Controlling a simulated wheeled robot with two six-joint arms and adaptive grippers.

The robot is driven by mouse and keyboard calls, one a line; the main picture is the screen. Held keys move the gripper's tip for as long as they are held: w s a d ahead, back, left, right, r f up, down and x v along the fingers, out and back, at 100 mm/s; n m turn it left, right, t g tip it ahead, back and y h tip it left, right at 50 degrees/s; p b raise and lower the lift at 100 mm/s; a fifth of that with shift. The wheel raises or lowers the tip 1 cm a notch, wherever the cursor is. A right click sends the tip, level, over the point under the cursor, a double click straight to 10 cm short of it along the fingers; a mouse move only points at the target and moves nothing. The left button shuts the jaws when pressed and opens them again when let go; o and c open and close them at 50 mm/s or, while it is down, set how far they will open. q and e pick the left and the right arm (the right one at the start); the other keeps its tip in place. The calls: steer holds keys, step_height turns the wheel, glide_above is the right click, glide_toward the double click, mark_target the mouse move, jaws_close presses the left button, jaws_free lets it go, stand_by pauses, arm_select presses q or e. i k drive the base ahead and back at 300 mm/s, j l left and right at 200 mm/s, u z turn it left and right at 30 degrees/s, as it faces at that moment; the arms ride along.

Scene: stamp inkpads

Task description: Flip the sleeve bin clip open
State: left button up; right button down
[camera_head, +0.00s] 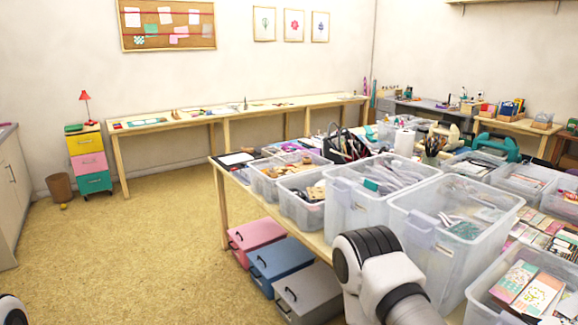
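Two large clear plastic bins stand at the near corner of the table. The left one (352,212) holds what look like clear sleeves (395,172); a clip-like tab (343,184) shows on its left side. The right bin (465,262) holds loose sheets and packets, with a similar clip (418,236) on its left side. I cannot tell from here whether either clip is latched. Part of my arm, white and black, stands in front of the right bin and hides its lower left. Neither of my grippers is in view.
Smaller clear bins (300,212) sit left of the large ones on the wooden table (224,215). A bin of cards (475,295) stands at the lower right. Pink (255,232), blue and grey boxes are on the floor below.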

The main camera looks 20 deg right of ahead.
mark_target(342, 187)
steer(key=i+l+u, duration=0.1)
steer(key=i+l, duration=0.15)
steer(key=i+l+u, duration=0.15)
steer(key=l, duration=0.25)
steer(key=i+l+u, duration=0.1)
steer(key=i+l, duration=0.15)
steer(key=l, duration=0.15)
